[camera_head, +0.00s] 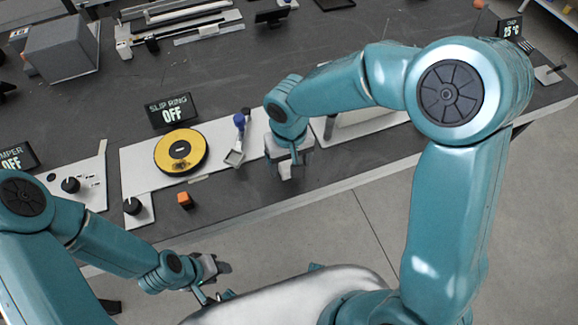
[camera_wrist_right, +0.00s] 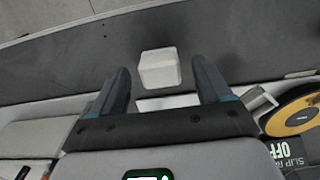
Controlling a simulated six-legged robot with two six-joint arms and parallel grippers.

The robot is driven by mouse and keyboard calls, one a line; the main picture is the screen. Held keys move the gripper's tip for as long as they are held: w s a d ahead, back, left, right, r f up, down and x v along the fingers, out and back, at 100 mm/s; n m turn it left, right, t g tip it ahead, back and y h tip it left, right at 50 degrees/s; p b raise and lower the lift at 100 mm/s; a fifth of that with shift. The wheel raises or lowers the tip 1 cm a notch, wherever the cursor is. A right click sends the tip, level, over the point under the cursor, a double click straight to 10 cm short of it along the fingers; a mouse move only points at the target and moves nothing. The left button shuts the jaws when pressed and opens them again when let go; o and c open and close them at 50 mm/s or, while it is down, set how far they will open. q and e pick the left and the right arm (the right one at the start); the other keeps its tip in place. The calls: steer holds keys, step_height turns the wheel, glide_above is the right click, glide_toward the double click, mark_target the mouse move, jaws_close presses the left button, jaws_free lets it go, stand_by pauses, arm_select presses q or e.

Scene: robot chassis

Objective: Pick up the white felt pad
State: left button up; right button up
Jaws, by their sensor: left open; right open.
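The white felt pad (camera_wrist_right: 159,68) shows in the right wrist view as a small pale block on the dark bench top, between and slightly beyond the fingertips of my right gripper (camera_wrist_right: 161,72). The fingers are apart, with a gap on each side of the pad. In the head view the pad (camera_head: 286,173) shows just below my right gripper (camera_head: 288,158), near the bench's front edge. The height between fingers and pad is hard to tell. My left gripper (camera_head: 213,268) is open and empty, low at the front, off the bench.
A yellow disc (camera_head: 181,151) sits on a white panel by the "SLIP RING OFF" display (camera_head: 171,111). A blue-topped tool (camera_head: 239,122) stands near my right gripper. An orange block (camera_head: 185,200) lies near the bench edge. A grey box (camera_head: 62,48) is at the back left.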

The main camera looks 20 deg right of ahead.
mark_target(289, 164)
steer(key=shift+w+f, duration=0.2)
steer(key=shift+f, duration=0.8)
steer(key=shift+s, duration=0.1)
steer(key=shift+c, duration=0.9)
steer(key=c, duration=0.9)
steer(key=shift+o, duration=0.2)
step_height(289, 164, up, 20)
steer(key=p, duration=0.1)
steer(key=shift+p, duration=0.4)
